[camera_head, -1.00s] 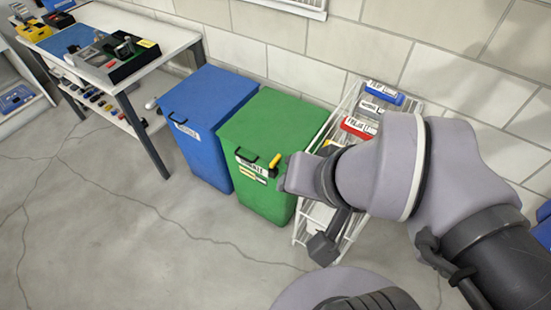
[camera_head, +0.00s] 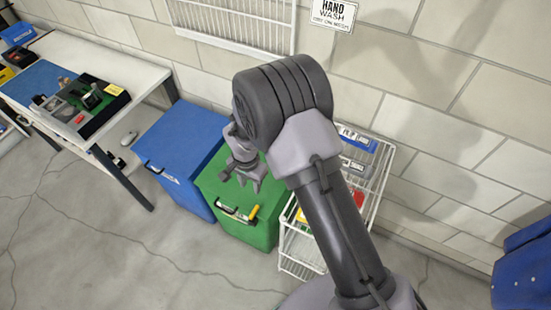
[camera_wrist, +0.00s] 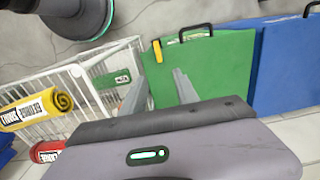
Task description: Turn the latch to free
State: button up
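A green bin (camera_head: 268,228) stands on the floor against the wall. On its front, near the top edge, is a yellow latch (camera_head: 254,213) beside a black handle (camera_head: 235,214). The yellow latch also shows upright in the wrist view (camera_wrist: 157,50), left of the black handle (camera_wrist: 196,32). My gripper (camera_head: 243,181) is above the green bin's lid, apart from the latch, with its fingers pointing down. In the wrist view the two fingers (camera_wrist: 160,74) are spread and nothing is between them. My arm hides part of the bin's right side in the head view.
A blue bin (camera_head: 180,150) stands directly left of the green one. A white wire rack (camera_head: 301,253) with labelled packages stands close on its right. A workbench (camera_head: 140,82) with tools is at the left. The floor in front of the bins is clear.

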aim_at(254, 211)
jog(key=f+b, duration=0.1)
jog(key=f, duration=0.5)
jog(key=f+b, duration=0.2)
jog(key=f, duration=0.4)
jog(key=f+b, duration=0.2)
jog(key=f, duration=0.5)
jog(key=shift+s, duration=0.35)
grip_shut()
